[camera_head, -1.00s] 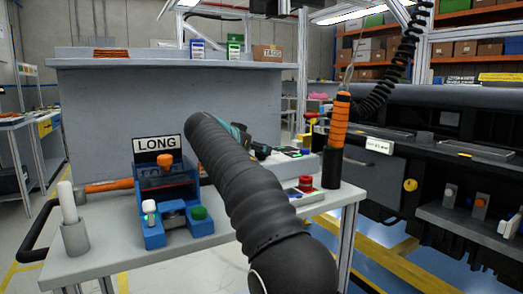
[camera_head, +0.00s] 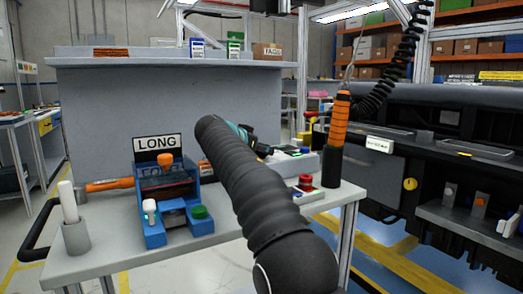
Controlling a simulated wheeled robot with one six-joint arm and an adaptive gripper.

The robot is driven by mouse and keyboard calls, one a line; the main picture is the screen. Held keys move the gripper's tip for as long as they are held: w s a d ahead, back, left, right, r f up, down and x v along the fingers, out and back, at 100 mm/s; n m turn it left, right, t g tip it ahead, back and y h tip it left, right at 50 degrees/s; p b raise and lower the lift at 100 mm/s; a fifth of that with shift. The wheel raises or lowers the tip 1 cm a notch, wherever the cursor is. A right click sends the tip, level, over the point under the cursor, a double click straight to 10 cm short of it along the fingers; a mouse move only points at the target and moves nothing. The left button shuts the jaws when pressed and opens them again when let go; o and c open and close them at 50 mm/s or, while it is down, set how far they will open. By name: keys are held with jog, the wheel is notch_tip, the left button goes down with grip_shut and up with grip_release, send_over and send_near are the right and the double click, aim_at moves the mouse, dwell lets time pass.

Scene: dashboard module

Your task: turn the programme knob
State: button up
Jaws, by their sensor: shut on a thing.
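My gripper (camera_head: 263,151) shows only in part, as a teal and black shape behind the end of my dark ribbed arm. It is at the left end of a low pale control box (camera_head: 301,165) on the grey bench, and it is shut on a small part there, apparently the programme knob. The knob itself is hidden behind my gripper and arm, so its pointer and setting cannot be read. A black-framed sign reading LONG (camera_head: 157,143) stands at the back of a blue fixture (camera_head: 173,215) to the left.
The blue fixture carries orange, white and green knobs. A red button (camera_head: 305,181) sits right of my arm, near an orange-handled tool in a black holder (camera_head: 332,166). A grey cup with a white rod (camera_head: 76,236) stands at front left. A dark dashboard module (camera_head: 440,170) fills the right.

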jog(key=shift+d+f+n+b, duration=0.15)
jog(key=shift+n+b, duration=0.15)
jog(key=shift+b, duration=0.15)
jog(key=n+t+y+b, duration=0.1)
jog(key=y+b, duration=0.1)
jog(key=shift+f+n+b, duration=0.1)
jog(key=shift+n+b, duration=0.2)
jog(key=shift+n+t+y+b, duration=0.5)
jog(key=shift+n+y, duration=0.3)
jog(key=shift+y, duration=0.3)
jog(key=n+y, duration=0.2)
jog(key=shift+r+y, duration=0.3)
jog(key=shift+n+y+p, duration=0.8)
jog(key=shift+f+n+y, duration=0.1)
jog(key=shift+n+y, duration=0.2)
jog(key=o, duration=1.2)
jog(key=shift+c, duration=0.2)
